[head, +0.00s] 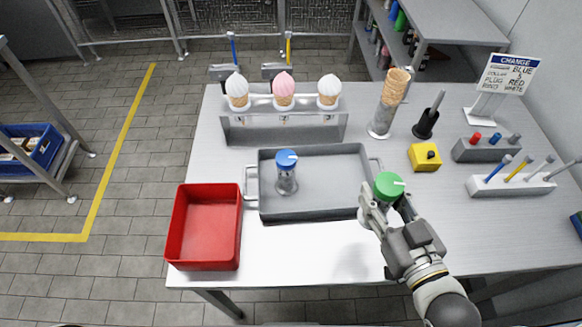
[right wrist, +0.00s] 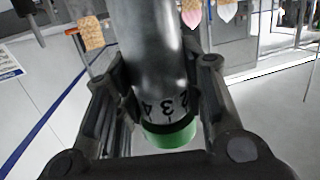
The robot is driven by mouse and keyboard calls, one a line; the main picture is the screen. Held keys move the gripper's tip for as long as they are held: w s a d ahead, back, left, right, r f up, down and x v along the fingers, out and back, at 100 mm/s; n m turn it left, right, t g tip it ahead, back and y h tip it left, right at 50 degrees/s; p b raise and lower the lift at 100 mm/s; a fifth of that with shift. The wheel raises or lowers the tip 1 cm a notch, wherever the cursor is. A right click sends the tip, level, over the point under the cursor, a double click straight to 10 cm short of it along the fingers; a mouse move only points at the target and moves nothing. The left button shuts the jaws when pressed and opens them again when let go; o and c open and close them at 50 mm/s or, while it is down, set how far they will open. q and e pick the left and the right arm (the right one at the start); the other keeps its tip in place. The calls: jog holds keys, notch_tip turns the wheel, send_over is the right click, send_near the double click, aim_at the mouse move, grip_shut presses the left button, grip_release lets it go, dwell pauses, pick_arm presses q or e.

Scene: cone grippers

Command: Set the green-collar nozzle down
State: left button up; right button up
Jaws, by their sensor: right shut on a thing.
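The green-collar nozzle (head: 389,185) is at the right end of the grey tray, its green top facing up. In the right wrist view its grey body with dark numbers and the green collar (right wrist: 170,134) show between the fingers. My right gripper (head: 386,207) is shut on the nozzle's body. The fingers hide its lower part in the head view, so I cannot tell whether it touches the table. A similar blue-topped nozzle (head: 286,172) stands upright in the grey tray (head: 330,200). My left gripper is not in view.
A red bin (head: 204,228) stands left of the tray. A rack (head: 284,128) with several ice-cream cones is behind it. A cone stack (head: 388,100), yellow box (head: 425,157), grey holders (head: 510,182) and a sign (head: 508,78) stand at right. The table's front middle is clear.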

jog(key=shift+w+a+f, duration=0.1)
jog(key=shift+w+a, duration=0.05)
jog(key=w+f+b, duration=0.1)
jog(key=w+f, duration=0.3)
jog(key=w+a+f+b, duration=0.1)
jog(key=w+f+b, duration=0.1)
jog(key=w+f, duration=0.2)
jog(key=w+a+f+b, duration=0.1)
jog(key=w+f+b, duration=0.1)
jog(key=w+f, duration=0.2)
jog(key=shift+w+f, duration=0.25)
jog(key=shift+w, duration=0.4)
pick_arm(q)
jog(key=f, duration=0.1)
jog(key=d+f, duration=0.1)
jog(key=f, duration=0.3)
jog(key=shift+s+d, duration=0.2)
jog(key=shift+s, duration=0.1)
pick_arm(e)
jog(key=shift+f, duration=0.1)
jog(key=o, duration=1.2)
jog(key=shift+f, duration=0.15)
jog(key=shift+o, duration=0.2)
